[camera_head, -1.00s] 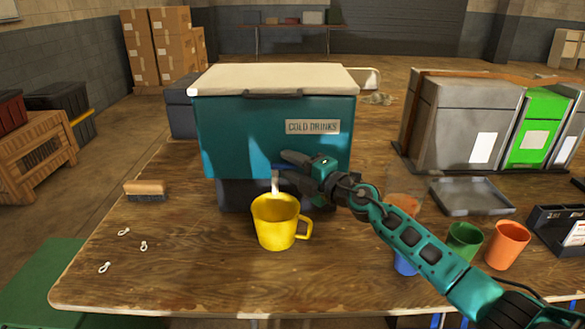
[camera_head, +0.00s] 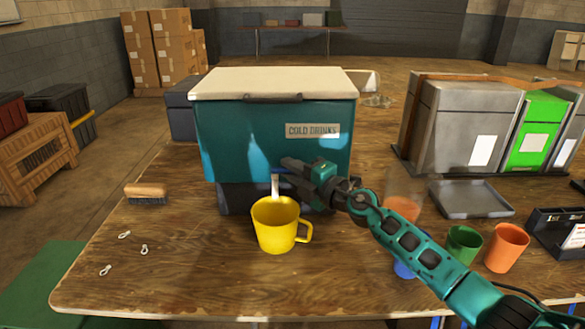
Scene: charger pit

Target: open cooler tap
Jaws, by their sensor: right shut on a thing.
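The teal cooler (camera_head: 225,150) with a cream lid and a "COLD DRINKS" label stands on the wooden table. A yellow mug (camera_head: 275,232) stands upright directly below, handle to the right. My right gripper (camera_head: 287,168) is at the tap, shut on it, its arm coming from the lower right. My left gripper is not in view.
A brush (camera_head: 147,194) and several small white clips (camera_head: 144,249) lie at the left. A green cup (camera_head: 464,243), an orange cup (camera_head: 506,246) and a grey tray (camera_head: 470,198) are at the right. The table's front left is mostly clear.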

